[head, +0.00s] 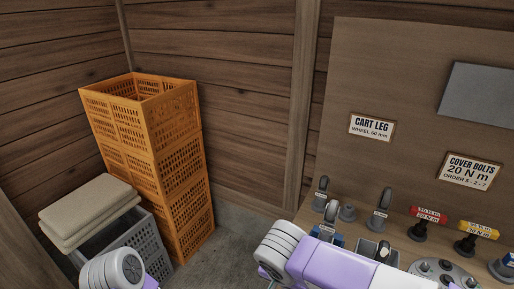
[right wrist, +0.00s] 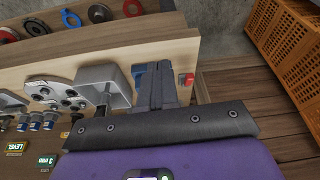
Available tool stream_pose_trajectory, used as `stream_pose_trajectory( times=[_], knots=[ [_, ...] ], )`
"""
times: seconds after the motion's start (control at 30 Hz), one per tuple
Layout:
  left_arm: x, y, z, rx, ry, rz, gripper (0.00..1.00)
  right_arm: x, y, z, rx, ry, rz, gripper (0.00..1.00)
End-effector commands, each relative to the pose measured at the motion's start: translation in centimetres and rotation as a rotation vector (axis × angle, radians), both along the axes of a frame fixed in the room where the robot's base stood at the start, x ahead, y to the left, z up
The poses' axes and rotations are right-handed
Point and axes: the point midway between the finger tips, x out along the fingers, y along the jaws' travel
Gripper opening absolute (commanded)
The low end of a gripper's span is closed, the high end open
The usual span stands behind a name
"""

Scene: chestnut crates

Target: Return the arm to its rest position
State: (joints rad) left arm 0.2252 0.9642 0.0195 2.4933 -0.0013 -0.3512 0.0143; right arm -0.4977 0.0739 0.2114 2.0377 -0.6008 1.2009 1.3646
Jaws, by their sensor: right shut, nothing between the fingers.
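My right arm (head: 335,265), purple and white, comes in along the bottom of the head view in front of the workbench (head: 400,238). Its gripper does not show there. In the right wrist view my right gripper (right wrist: 154,70) is shut and empty, with its grey fingers together over the bench edge. Of my left arm (head: 115,270) only a rounded grey and white joint with a little purple shows at the bottom left of the head view. My left gripper is out of view.
A stack of orange crates (head: 170,105) stands in the corner, with a grey crate (head: 135,245) and folded beige cloths (head: 90,205) beside it. Torque tools (head: 428,215) and several metal parts stand on the bench. Concrete floor (head: 232,240) is bare between crates and bench.

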Motion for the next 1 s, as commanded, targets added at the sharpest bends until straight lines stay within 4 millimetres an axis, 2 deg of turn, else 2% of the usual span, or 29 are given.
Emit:
stream_pose_trajectory(
  times=[0.03,0.27,0.37,0.47,0.6,0.7,0.83,0.9,1.0],
  knots=[
    [0.1,0.0,0.0,0.001,-0.003,0.001,0.49,0.5,0.2,-1.8,0.009,0.036,0.025,0.00],
    [0.2,0.0,0.0,0.000,-0.004,0.001,0.49,1.5,1.5,-9.3,0.104,0.169,0.157,0.00],
    [0.1,0.0,0.0,0.000,-0.003,0.000,0.49,1.5,1.9,-13.4,0.169,0.224,0.210,0.00],
    [0.1,0.0,0.0,0.001,-0.003,0.000,0.49,1.2,2.0,-18.4,0.255,0.277,0.259,0.00],
    [0.2,0.0,0.0,0.001,-0.003,0.000,0.49,-0.3,1.6,-26.2,0.395,0.308,0.294,0.00],
    [0.1,0.0,0.0,0.001,-0.003,0.000,0.49,-1.9,0.8,-31.1,0.463,0.292,0.289,0.00],
    [0.1,0.0,0.0,0.001,-0.003,0.000,0.49,-4.3,-0.8,-36.0,0.489,0.255,0.269,0.00],
    [0.1,0.0,0.0,0.001,-0.003,0.000,0.49,-5.5,-1.6,-37.8,0.481,0.237,0.260,0.00],
    [0.1,0.0,0.0,0.001,-0.003,0.000,0.49,-6.8,-2.5,-39.4,0.464,0.221,0.254,0.00]
  ],
)
